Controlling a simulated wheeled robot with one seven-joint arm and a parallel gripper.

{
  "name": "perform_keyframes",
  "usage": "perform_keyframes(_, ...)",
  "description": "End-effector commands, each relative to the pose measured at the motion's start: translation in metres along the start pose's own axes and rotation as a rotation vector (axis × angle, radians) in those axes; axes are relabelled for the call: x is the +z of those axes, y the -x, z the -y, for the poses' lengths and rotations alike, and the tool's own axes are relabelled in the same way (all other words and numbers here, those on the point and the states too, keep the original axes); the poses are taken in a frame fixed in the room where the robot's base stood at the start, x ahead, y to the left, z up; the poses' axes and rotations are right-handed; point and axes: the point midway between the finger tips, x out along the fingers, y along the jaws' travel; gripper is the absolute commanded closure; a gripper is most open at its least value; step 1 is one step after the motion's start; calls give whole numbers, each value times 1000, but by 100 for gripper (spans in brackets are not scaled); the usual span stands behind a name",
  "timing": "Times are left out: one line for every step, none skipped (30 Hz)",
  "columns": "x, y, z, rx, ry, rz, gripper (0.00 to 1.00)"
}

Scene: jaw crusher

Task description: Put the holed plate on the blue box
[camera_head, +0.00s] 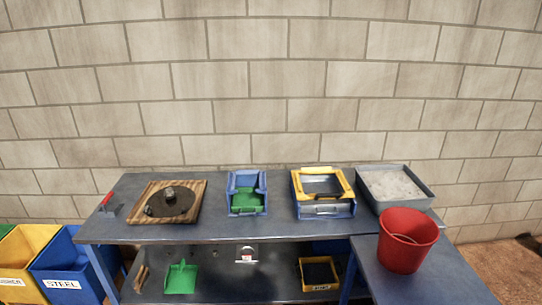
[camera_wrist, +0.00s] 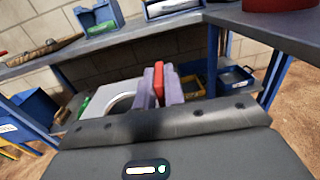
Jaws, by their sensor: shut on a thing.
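The holed plate (camera_wrist: 94,97) is pale, with a round hole, and shows in the wrist view just left of my fingers. My gripper (camera_wrist: 160,84) is shut, with a red piece between its grey-purple fingers; where this piece joins the plate is hidden. A small pale shape with a red mark (camera_head: 247,254) in the head view looks like the same plate, in front of the lower shelf. A blue box (camera_head: 233,209) with green inside stands on the table's middle; it also shows in the wrist view (camera_wrist: 83,20).
The table (camera_head: 280,231) also bears a wooden board (camera_head: 192,214), a yellow-and-blue box (camera_head: 350,187) and a grey tray (camera_head: 430,203). A red bucket (camera_head: 407,241) stands front right. A green dustpan (camera_head: 181,279) and yellow crate (camera_head: 334,285) sit below. The table edge lies above my gripper.

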Motion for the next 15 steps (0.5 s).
perform_keyframes(7,0,0,0,0,3,100)
perform_keyframes(10,0,0,0,0,3,100)
perform_keyframes(15,0,0,0,0,3,100)
perform_keyframes(20,0,0,0,0,3,100)
perform_keyframes(25,0,0,0,0,3,100)
perform_keyframes(33,0,0,0,0,3,100)
perform_keyframes(39,0,0,0,0,3,100)
perform_keyframes(45,0,0,0,0,3,100)
perform_keyframes(54,0,0,0,0,3,100)
perform_keyframes(60,0,0,0,0,3,100)
perform_keyframes(67,0,0,0,0,3,100)
perform_keyframes(75,0,0,0,0,3,100)
perform_keyframes(81,0,0,0,0,3,100)
perform_keyframes(87,0,0,0,0,3,100)
perform_keyframes(95,0,0,0,0,3,100)
